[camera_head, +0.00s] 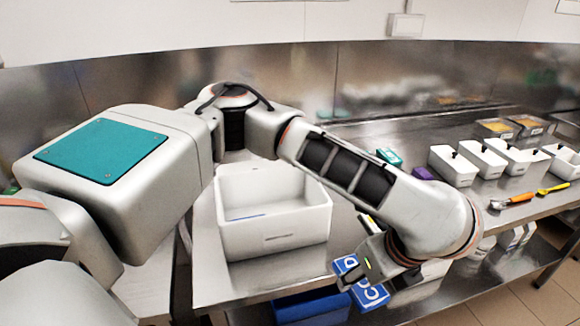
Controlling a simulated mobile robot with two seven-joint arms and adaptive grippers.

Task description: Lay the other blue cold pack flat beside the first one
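A blue cold pack (374,296) with white lettering shows at my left gripper (364,268), past the front edge of the steel table. One finger crosses the pack's face. The gripper appears shut on the pack, though the far finger is hidden. The pack looks tilted, and part of it is covered by the gripper. A white open bin (275,240) stands on the table to the left of the gripper. A thin blue strip (246,217) shows on its floor; it may be the other cold pack, but most of it is hidden. My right gripper is not in view.
Several white tubs (452,168) stand at the right of the table. Orange-handled (512,201) and yellow-handled (553,188) tools lie before them. A purple block (424,174) and a teal box (389,157) sit behind my forearm. A blue crate (312,308) is below the table.

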